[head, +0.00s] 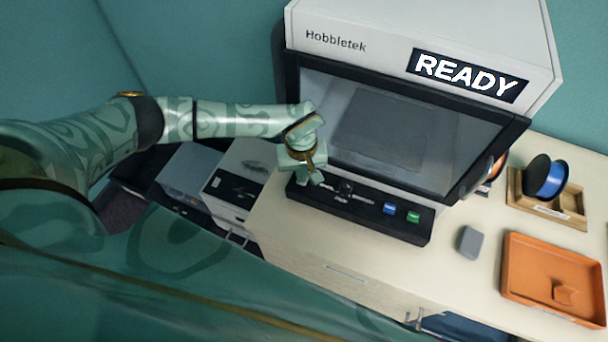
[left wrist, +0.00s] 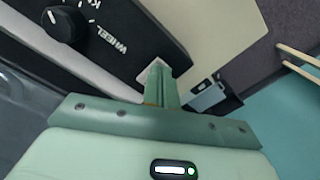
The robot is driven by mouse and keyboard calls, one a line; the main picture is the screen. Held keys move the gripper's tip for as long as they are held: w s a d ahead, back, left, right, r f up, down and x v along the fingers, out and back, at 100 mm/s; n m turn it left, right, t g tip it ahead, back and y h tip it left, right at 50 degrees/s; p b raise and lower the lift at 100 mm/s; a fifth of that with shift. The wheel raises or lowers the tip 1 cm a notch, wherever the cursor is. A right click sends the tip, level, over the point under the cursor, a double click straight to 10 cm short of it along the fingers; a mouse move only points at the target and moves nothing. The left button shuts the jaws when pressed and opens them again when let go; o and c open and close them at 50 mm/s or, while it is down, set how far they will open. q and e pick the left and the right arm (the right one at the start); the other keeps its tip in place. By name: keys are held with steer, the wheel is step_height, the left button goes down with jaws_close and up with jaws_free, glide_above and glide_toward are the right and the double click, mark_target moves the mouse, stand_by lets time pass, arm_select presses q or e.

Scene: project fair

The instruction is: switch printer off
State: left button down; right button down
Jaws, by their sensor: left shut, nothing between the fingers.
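The printer (head: 430,40) is a white cabinet with a large dark-framed window, and its display (head: 468,76) reads READY. Its black control panel (head: 378,220) runs along the front below the window, with a knob (head: 346,187), a blue button (head: 389,208) and a green button (head: 413,216). My left gripper (head: 316,180) is shut and empty at the panel's left end. In the left wrist view the shut fingers (left wrist: 158,76) point at the panel's end, beside a knob (left wrist: 66,24) and the word WHEEL. They hide what lies directly beneath; contact cannot be told. My right gripper is out of view.
An orange tray (head: 520,284), a small grey block (head: 470,242) and a blue spool (head: 546,178) on a wooden holder stand on the table right of the panel. Grey and white boxes (head: 232,186) stand lower left, beside the table. The window is closed.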

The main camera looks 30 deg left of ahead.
arm_select(q)
steer(key=shift+f, duration=0.15)
step_height(320, 180, up, 7)
steer(key=p, duration=0.6)
stand_by(0.4)
